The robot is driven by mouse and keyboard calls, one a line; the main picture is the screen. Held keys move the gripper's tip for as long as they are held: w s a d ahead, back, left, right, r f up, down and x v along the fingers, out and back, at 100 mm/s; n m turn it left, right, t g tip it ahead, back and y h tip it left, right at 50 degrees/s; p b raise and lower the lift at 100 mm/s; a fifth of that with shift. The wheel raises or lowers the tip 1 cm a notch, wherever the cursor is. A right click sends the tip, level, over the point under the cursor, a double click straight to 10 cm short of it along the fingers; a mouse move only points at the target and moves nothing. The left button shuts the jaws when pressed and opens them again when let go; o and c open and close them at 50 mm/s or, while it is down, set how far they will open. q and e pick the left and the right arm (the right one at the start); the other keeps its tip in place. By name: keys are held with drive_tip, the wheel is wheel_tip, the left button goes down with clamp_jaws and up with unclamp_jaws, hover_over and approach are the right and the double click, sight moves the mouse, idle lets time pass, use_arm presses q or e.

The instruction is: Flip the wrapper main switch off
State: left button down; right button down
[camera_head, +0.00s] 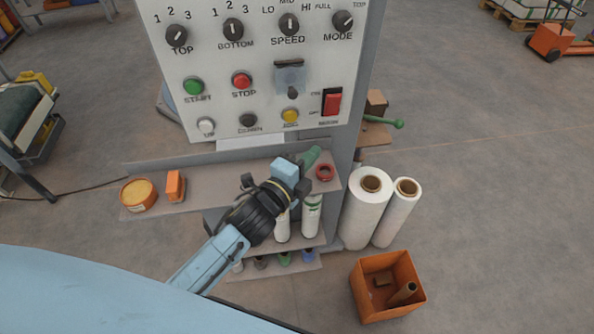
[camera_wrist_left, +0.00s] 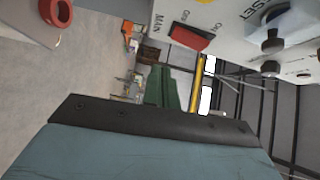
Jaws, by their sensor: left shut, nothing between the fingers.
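The wrapper main switch (camera_head: 332,102) is a red rocker in a dark frame at the lower right of the white control panel (camera_head: 215,65), with ON and OFF labels beside it. It also shows in the left wrist view (camera_wrist_left: 190,38), at the top. I cannot tell for sure which way it is tipped. My left gripper (camera_head: 311,156) has green fingers, shut and empty, below the switch and apart from it. The fingers also show in the left wrist view (camera_wrist_left: 163,88), pointing past the panel. My right gripper is not in view.
A yellow button (camera_head: 290,115) and a clear-covered control (camera_head: 290,79) sit left of the switch. The shelf below holds a red ring (camera_head: 325,172) close to my gripper. White film rolls (camera_head: 366,205) and an orange bin (camera_head: 388,286) stand at right.

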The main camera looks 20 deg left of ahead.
use_arm(q)
drive_tip(key=shift+f+v, duration=0.15)
drive_tip(key=shift+v, duration=0.95)
drive_tip(key=shift+f+v, duration=0.15)
drive_tip(key=shift+v, duration=0.95)
